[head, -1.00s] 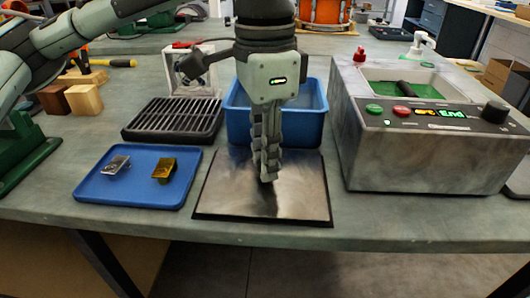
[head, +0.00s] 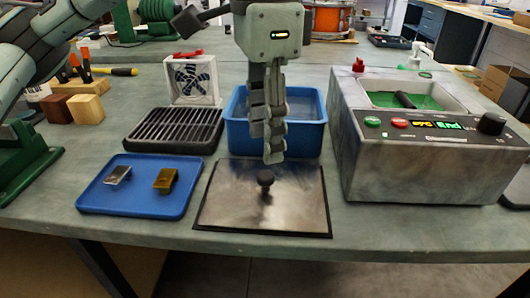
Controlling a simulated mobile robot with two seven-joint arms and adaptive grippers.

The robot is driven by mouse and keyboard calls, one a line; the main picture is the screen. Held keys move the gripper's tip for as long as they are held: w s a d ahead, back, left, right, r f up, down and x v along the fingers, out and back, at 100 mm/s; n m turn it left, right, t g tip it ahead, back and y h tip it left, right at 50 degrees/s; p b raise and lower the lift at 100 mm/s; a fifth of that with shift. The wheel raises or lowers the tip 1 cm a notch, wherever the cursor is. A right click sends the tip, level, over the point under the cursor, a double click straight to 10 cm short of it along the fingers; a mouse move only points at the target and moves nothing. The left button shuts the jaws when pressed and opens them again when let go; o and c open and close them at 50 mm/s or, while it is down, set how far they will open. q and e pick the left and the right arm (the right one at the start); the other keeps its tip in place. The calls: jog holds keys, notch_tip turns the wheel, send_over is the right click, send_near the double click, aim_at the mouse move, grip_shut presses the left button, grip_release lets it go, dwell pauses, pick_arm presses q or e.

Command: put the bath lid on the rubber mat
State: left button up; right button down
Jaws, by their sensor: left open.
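The bath lid (head: 232,195), a metallic plate with a black knob (head: 266,178), lies flat in the front middle of the bench. The dark rubber mat (head: 262,233) shows as a thin border around it; the lid covers the rest. My left gripper (head: 273,158) points down just above and behind the knob in the picture. It is open and empty, and the knob is in plain sight below its fingertips. The grey bath (head: 365,165) at the right has an open top with green inside. My right gripper is not in view.
A blue tub (head: 310,137) stands behind the gripper, and a black rack (head: 150,138) is to its left. A blue tray (head: 130,203) with two small blocks lies left of the mat. A small fan (head: 193,80) stands behind the rack.

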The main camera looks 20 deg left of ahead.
aim_at(265, 175)
pick_arm(q)
notch_tip(265, 175, up, 6)
jog(key=shift+p, duration=0.4)
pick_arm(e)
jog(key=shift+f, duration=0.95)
